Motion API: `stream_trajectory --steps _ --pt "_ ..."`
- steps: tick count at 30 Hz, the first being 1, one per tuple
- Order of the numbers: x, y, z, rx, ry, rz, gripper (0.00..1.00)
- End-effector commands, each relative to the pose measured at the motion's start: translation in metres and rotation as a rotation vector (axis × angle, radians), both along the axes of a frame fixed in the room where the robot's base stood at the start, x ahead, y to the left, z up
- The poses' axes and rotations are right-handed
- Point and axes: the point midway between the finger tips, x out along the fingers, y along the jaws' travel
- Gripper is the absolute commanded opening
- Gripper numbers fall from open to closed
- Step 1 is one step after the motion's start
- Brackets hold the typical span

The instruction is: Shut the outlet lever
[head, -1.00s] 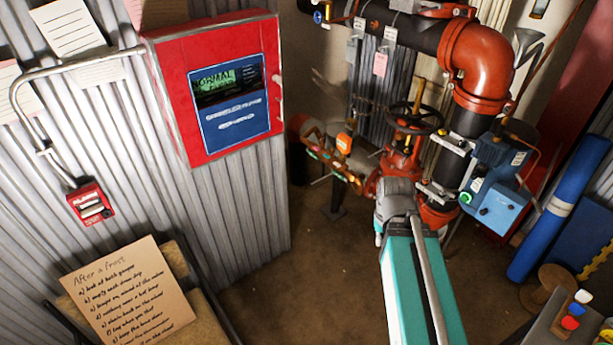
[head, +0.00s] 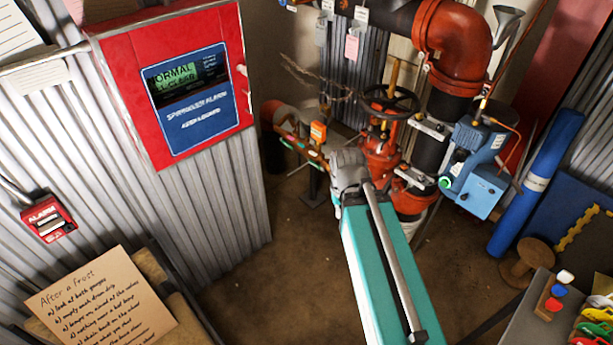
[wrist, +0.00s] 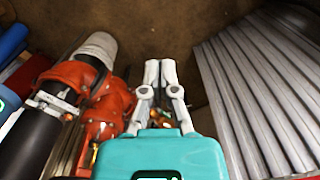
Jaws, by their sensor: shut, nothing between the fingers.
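My gripper (wrist: 160,68) shows in the wrist view with its two pale fingers together and nothing between them, over the brown floor. In the head view my arm's grey end reaches toward the red valve body (head: 381,158), and its fingertips are hidden. A low red branch pipe (head: 290,122) with an orange block (head: 318,131) lies just left of and behind that end. I cannot make out the outlet lever for certain. In the wrist view small orange and green parts show behind the fingers, largely hidden.
A black handwheel (head: 390,101) and a thick red pipe elbow (head: 452,45) stand above my arm's end. A blue box (head: 473,170) is to the right. The red alarm panel (head: 180,85) on a corrugated wall is at left. Brown floor (head: 255,290) is open in front.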

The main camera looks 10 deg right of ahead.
Motion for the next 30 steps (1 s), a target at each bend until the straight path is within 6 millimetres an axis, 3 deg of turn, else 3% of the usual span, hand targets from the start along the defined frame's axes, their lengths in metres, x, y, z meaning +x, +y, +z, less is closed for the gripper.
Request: stream_trajectory --steps 8,9,11,21,30 --pt "0.017 -0.008 -0.019 -0.052 -0.045 0.005 0.0" --pt "0.022 0.003 -0.025 -0.07 -0.059 0.003 0.0" --pt "0.031 0.002 -0.033 -0.1 -0.085 0.007 0.0" --pt "0.099 -0.029 -0.085 -0.332 -0.283 0.068 0.0" --pt "0.161 -0.047 -0.116 -0.546 -0.467 0.169 0.0"
